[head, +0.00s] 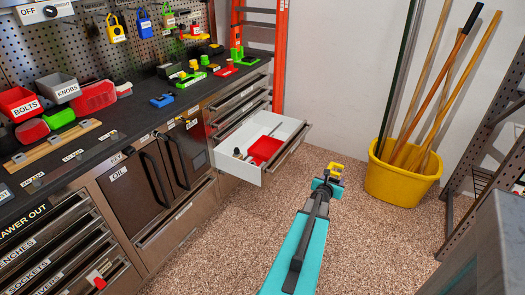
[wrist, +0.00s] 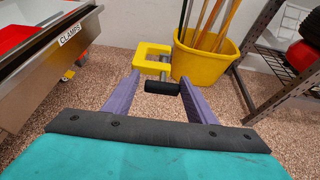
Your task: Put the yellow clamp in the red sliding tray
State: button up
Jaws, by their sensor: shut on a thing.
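The yellow clamp (wrist: 150,58) is held at the fingertips of my gripper (wrist: 160,90). It has a dark handle between the two purple fingers. In the head view the clamp (head: 336,168) shows at the end of my arm, to the right of the open drawer and apart from it. The red sliding tray (head: 264,149) lies inside the open white-lined drawer (head: 284,127). In the wrist view the tray (wrist: 12,35) shows only in part at the upper left, behind the drawer front labelled CLAMPS (wrist: 50,55).
A yellow bucket (head: 400,182) with several long handles stands to the right on the speckled floor. A grey metal shelf (head: 468,150) is at the far right. The black worktop (head: 150,100) holds several bins and tools. Small dark items lie in the drawer left of the tray.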

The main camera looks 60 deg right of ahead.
aim_at(267, 150)
jog(key=i, duration=1)
jog(key=z, duration=0.05)
